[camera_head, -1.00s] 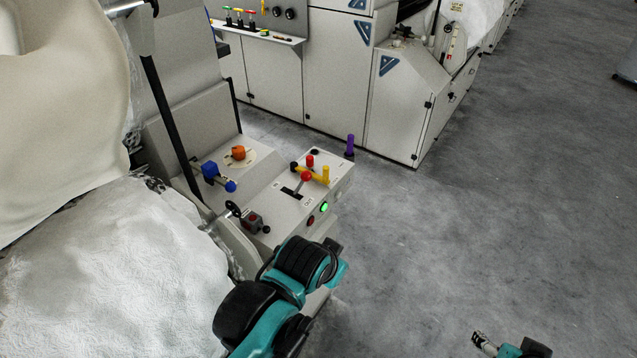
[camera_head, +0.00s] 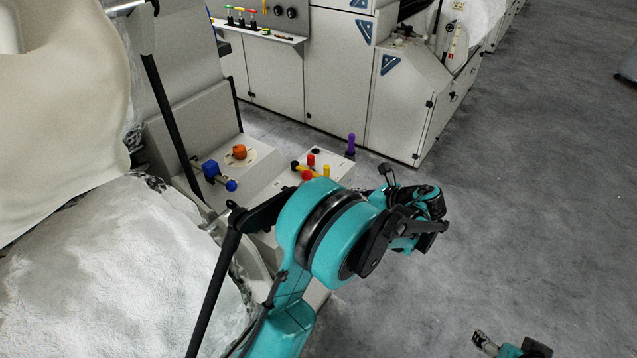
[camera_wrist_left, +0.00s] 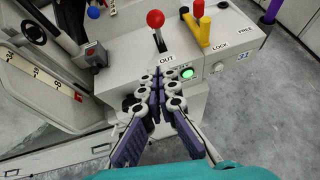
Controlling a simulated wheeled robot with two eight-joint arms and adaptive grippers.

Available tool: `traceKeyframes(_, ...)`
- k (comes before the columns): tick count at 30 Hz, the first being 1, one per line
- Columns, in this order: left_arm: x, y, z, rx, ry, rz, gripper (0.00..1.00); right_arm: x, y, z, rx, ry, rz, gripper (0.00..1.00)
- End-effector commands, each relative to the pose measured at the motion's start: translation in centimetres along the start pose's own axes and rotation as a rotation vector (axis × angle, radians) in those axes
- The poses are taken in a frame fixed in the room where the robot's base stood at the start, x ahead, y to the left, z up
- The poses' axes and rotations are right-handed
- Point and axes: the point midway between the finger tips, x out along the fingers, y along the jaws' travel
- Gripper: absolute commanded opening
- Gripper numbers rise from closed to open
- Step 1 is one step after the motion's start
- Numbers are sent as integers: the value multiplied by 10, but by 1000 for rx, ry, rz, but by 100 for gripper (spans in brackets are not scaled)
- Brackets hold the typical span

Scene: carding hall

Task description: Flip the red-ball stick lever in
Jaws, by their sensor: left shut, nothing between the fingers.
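The red-ball stick lever (camera_wrist_left: 156,20) rises from a slot in the top of a pale control box in the left wrist view, just behind the OUT label. In the head view only its red ball (camera_head: 307,175) shows clearly; my left arm hides most of the stick and slot. My left gripper (camera_wrist_left: 156,78) is shut and empty, in front of the box's near edge, below the OUT label and apart from the ball in the picture. In the head view it is largely hidden behind my arm. My right gripper (camera_head: 480,338) is small at the bottom right; its jaws are unclear.
A yellow handle (camera_wrist_left: 204,36) and a red knob (camera_wrist_left: 198,9) stand right of the lever. A lit green button (camera_wrist_left: 187,73) is on the front face. A purple post (camera_head: 351,144) stands behind. A blue-knobbed handle (camera_head: 211,170) is left. Open floor lies right.

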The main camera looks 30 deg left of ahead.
Motion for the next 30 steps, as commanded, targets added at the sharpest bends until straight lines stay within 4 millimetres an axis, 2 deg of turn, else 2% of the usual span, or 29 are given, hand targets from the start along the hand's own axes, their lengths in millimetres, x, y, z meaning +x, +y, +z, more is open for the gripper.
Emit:
traceKeyframes(11, 1, -2, -1, 22, -13, 5, 0, 0, 0, 0, 0, 0, 0, 71)
traceKeyframes(16, 12, -2, -2, 20, -12, 7, 0, 3, 0, 2, 0, 0, 0, 71)
traceKeyframes(20, 35, -1, -3, 19, -12, 8, 0, 8, 0, 6, 0, 0, 0, 71)
traceKeyframes(30, 107, -1, -2, 18, -12, 7, 0, 25, 0, 18, 0, 0, 0, 71)
